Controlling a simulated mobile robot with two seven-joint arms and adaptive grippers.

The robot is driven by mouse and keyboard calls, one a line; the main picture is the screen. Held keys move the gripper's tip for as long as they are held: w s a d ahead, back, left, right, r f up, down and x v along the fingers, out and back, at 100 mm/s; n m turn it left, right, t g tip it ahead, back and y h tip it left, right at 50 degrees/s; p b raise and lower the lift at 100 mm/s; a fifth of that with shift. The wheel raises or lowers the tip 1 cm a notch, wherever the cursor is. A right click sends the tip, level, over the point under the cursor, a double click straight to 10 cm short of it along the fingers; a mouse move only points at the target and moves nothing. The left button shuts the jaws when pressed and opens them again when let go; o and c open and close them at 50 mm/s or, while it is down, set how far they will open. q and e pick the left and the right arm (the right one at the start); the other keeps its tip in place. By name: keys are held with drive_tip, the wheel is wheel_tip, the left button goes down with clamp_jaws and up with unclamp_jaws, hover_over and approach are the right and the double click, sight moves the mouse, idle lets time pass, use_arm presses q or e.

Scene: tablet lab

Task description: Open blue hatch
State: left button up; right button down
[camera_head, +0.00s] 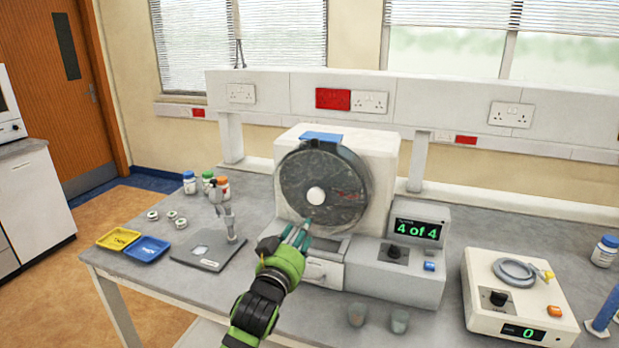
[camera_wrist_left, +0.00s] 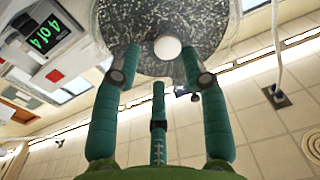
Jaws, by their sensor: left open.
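A white machine (camera_head: 385,170) stands on the bench with a dark speckled round drum (camera_head: 335,195) on its front and a pale knob (camera_head: 316,196) at the drum's centre. A small blue flap (camera_head: 321,138), apparently the blue hatch, lies at the top edge above the drum; I cannot tell whether it is shut. My left gripper (camera_head: 299,234), with teal fingers and a green body, is in front of and below the drum, open and empty. The left wrist view shows its spread fingers (camera_wrist_left: 158,70) with the drum (camera_wrist_left: 210,30) and knob (camera_wrist_left: 167,47) beyond. My right gripper is not in view.
The machine's display (camera_head: 418,231) reads "4 of 4". A small stand (camera_head: 208,252), yellow tray (camera_head: 118,239), blue tray (camera_head: 147,249) and several bottles are left. Two cups (camera_head: 399,321) stand in front; a second device (camera_head: 520,300) is right.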

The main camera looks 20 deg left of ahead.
sight(314, 144)
use_arm(q)
wheel_tip(314, 144, up, 15)
drive_tip(key=w+t, duration=0.2)
drive_tip(key=t, duration=0.2)
drive_tip(key=shift+h, duration=0.4)
drive_tip(key=p+x, duration=0.3)
drive_tip(key=x, duration=0.2)
drive_tip(key=shift+f, duration=0.15)
drive_tip(key=shift+w, duration=0.65)
drive_tip(key=shift+d, duration=0.1)
clamp_jaws()
